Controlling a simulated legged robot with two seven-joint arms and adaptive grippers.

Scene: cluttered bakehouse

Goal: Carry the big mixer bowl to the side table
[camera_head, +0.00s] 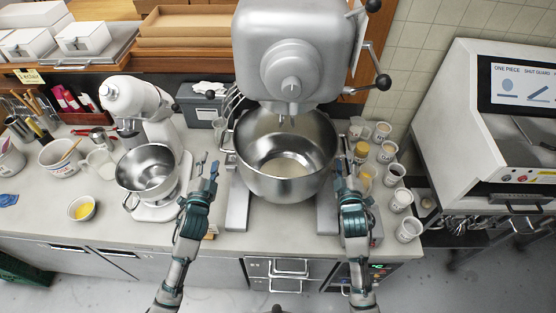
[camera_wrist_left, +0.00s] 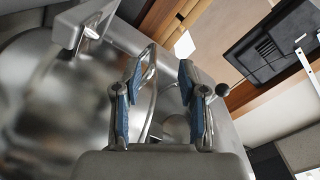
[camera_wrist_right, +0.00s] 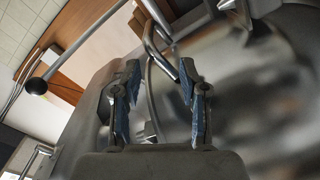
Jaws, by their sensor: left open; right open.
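The big mixer bowl (camera_head: 285,185) is steel and sits upright under the large grey mixer (camera_head: 290,60), with a little pale content at its bottom. My left gripper (camera_head: 209,168) is open at the bowl's left side. In the left wrist view the bowl's left handle (camera_wrist_left: 150,95) shows beside and partly behind the fingers (camera_wrist_left: 158,100). My right gripper (camera_head: 345,168) is open at the bowl's right side. In the right wrist view the right handle (camera_wrist_right: 160,50) passes beyond the open fingers (camera_wrist_right: 158,100). Neither gripper is closed on a handle. The side table cannot be made out.
A small white mixer (camera_head: 140,105) with its own steel bowl (camera_head: 148,172) stands left. Several cups (camera_head: 401,200) crowd the counter at right. A white machine with a screen (camera_head: 490,110) is far right. A small bowl with yellow content (camera_head: 82,208) sits front left.

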